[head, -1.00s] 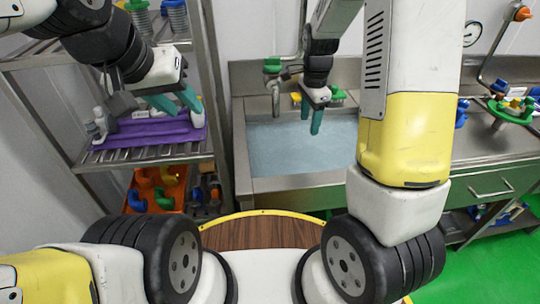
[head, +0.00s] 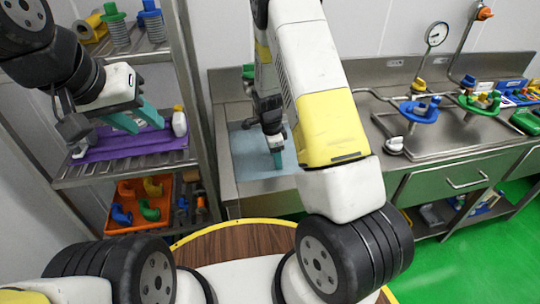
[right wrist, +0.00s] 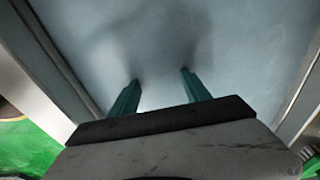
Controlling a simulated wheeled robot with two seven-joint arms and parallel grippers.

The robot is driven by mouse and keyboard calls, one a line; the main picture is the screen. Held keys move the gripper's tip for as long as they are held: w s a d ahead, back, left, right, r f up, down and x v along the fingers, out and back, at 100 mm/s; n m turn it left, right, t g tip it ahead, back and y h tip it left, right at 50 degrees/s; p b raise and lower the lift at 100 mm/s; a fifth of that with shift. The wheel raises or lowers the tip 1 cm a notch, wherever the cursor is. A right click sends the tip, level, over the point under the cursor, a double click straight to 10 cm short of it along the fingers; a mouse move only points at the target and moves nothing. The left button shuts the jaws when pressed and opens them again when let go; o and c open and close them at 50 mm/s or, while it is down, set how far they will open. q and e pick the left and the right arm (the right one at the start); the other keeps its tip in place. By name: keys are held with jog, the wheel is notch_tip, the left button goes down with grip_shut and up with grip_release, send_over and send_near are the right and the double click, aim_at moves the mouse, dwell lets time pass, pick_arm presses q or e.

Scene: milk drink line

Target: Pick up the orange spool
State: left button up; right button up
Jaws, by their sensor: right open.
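I cannot pick out an orange spool with certainty. A yellow-orange rounded part (head: 95,28) lies on the top shelf at the left, and orange fittings (head: 127,188) sit in the crate below. My left gripper (head: 136,118) is open and empty, its teal fingers apart in front of the purple mat on the middle shelf. My right gripper (head: 277,158) is over the sink. In the right wrist view its fingers (right wrist: 160,79) are apart with nothing between them, above the blue-grey basin.
The sink (head: 228,190) stands ahead. The steel counter (head: 385,125) at the right carries blue and green valve parts (head: 420,108). The shelf rack (head: 190,90) holds a purple mat (head: 105,152), a white bottle (head: 179,122) and an orange crate (head: 150,226). Green floor is clear at the right.

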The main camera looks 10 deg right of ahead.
aim_at(278, 174)
jog(key=f, duration=0.6)
jog(key=shift+d, duration=0.4)
grip_shut()
